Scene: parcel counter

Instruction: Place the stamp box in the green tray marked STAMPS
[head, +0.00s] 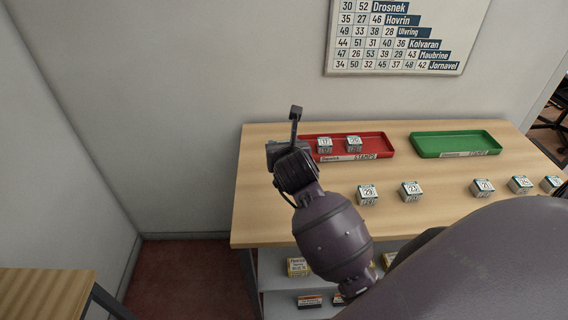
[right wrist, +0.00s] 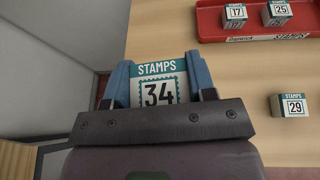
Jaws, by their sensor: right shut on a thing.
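My right gripper (head: 284,150) is over the left part of the counter, left of the red tray. It is shut on a stamp box (right wrist: 158,93) marked STAMPS 34, which sits between the blue fingers in the right wrist view; in the head view I cannot make the box out behind the gripper. The green tray (head: 455,145) is at the back right of the counter and looks empty; its front label is too small to read fully. My left gripper is not in view.
A red tray (head: 377,143) labelled STAMPS holds boxes 17 (head: 325,145) and 25 (head: 354,144). Boxes 29 (head: 367,195), 23 (head: 411,191), 21 (head: 482,188) and others stand in a row in front. Wood between row and trays is clear. A wall chart (head: 397,40) hangs behind.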

